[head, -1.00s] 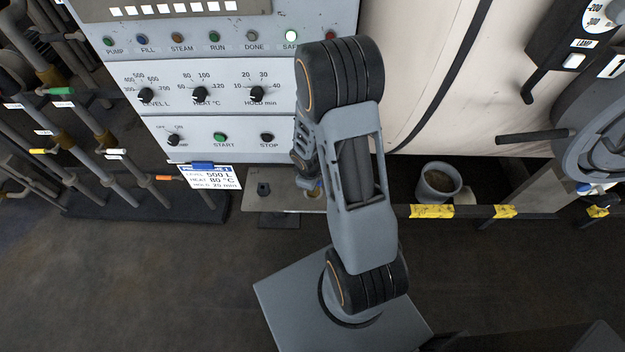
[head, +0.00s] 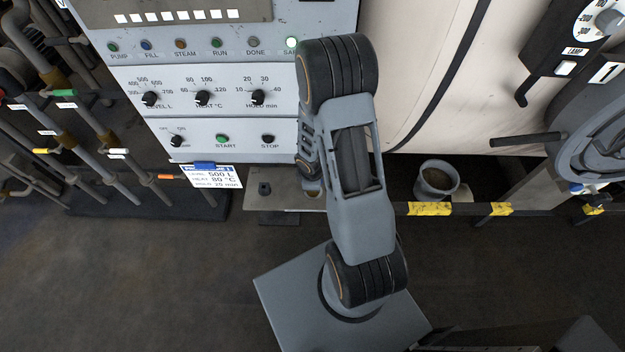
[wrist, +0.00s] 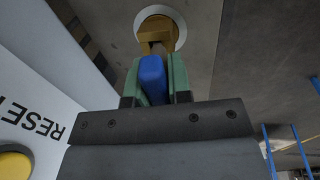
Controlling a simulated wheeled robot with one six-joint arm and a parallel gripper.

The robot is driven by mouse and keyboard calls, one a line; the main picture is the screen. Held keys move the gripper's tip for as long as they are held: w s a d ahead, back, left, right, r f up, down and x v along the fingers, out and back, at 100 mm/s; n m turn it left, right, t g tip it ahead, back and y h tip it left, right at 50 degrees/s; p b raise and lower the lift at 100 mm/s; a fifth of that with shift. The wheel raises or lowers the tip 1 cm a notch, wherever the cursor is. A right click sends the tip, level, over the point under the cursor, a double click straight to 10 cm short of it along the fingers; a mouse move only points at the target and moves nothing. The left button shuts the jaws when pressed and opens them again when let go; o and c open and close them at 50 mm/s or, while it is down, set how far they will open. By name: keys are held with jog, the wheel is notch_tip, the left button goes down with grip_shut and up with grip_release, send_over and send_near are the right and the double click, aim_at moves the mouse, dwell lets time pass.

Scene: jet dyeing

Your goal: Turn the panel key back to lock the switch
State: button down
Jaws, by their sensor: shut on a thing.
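In the wrist view my gripper (wrist: 154,88) is shut on the blue head of the panel key (wrist: 152,75), one green finger on each side. Beyond the blue head is a brass part (wrist: 157,40) inside a white ring (wrist: 160,18), seemingly the key switch. The key appears to be in it, but the fingers hide part of the join. The key's turn angle cannot be read. In the head view my arm hides the gripper, key and switch.
A yellow button (wrist: 14,165) marked RESET is beside the gripper in the wrist view. The control panel (head: 205,75) has knobs, lamps and buttons. A paper card (head: 212,178) hangs below it. A grey bucket (head: 437,180) stands to the right; pipes and valves are left.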

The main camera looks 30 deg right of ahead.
jog(key=shift+s+a+f+n, duration=0.1)
jog(key=shift+s+f+n, duration=0.15)
jog(key=shift+s, duration=0.25)
jog(key=c, duration=1)
grip_release()
jog(key=shift+r, duration=0.15)
jog(key=shift+r, duration=0.1)
